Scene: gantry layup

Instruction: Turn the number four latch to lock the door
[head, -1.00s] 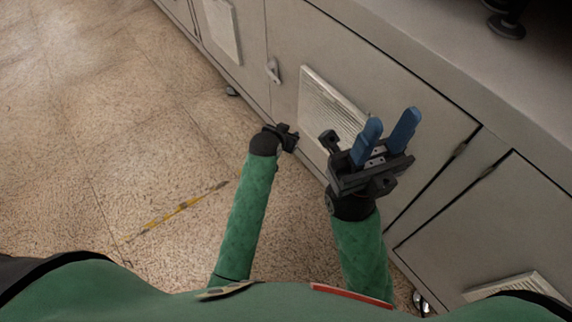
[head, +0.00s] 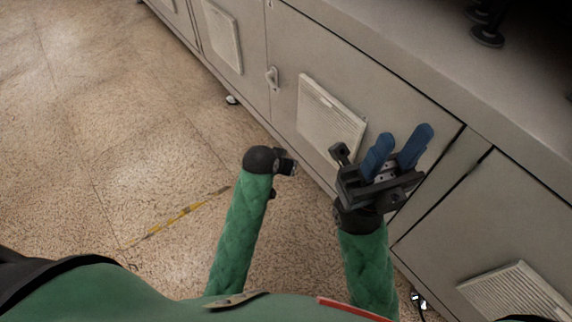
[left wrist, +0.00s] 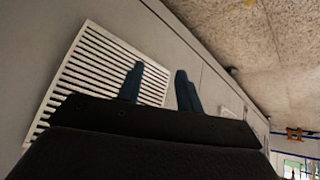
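A small light latch (head: 272,78) sits at the left edge of the grey cabinet door (head: 385,105), at the seam with the panel beside it. No number is legible on it. My right gripper (head: 398,148) is in front of this door, to the right of its white vent. Its two blue fingers are apart with nothing between them. My left gripper (head: 286,164) is low beside the cabinet, below the latch and apart from it; its fingers are hidden in the head view. In the left wrist view its two blue fingers (left wrist: 160,85) are apart and empty, near a slatted vent.
White slatted vents are on the door (head: 330,108), the panel to the left (head: 222,36) and the door at lower right (head: 512,292). The cabinet top overhangs along the right. The speckled floor on the left is open, with a yellow worn line (head: 178,217).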

